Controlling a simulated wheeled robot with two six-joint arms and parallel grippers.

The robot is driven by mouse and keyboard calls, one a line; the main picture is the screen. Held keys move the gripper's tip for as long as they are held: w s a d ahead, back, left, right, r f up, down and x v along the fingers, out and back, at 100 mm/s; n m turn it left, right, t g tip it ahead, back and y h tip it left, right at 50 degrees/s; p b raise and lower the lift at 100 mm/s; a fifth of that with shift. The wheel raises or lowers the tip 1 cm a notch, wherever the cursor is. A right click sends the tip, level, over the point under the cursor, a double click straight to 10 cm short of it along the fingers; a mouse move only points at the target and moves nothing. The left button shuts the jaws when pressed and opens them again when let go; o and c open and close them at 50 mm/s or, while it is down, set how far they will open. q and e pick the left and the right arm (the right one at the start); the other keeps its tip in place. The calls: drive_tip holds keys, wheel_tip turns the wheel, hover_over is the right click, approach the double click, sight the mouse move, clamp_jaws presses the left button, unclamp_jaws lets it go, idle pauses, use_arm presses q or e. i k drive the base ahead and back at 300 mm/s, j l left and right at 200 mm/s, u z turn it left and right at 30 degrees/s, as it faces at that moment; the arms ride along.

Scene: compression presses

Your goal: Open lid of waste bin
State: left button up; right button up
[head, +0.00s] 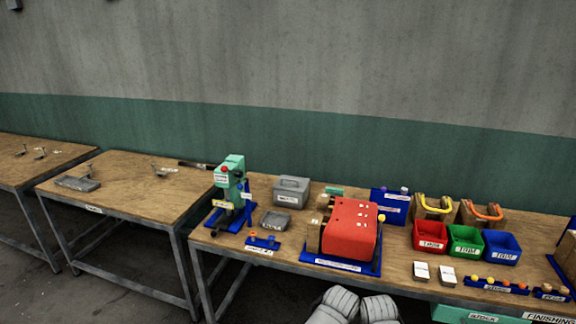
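No container that I can clearly identify as the waste bin shows in the head view. Open red (430,236), green (465,243) and blue (502,247) bins stand in a row on the right half of the same bench, with no lids visible. Neither gripper is in view.
A red press-like block (351,229) on a blue base and a green press (231,190) stand on the right workbench (398,265). A shallow grey tray (275,222) lies between them. The left workbench (138,187) is mostly clear. Grey-white rounded shapes show at the bottom edge.

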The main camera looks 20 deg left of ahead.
sight(290, 184)
drive_tip(key=i+j, duration=2)
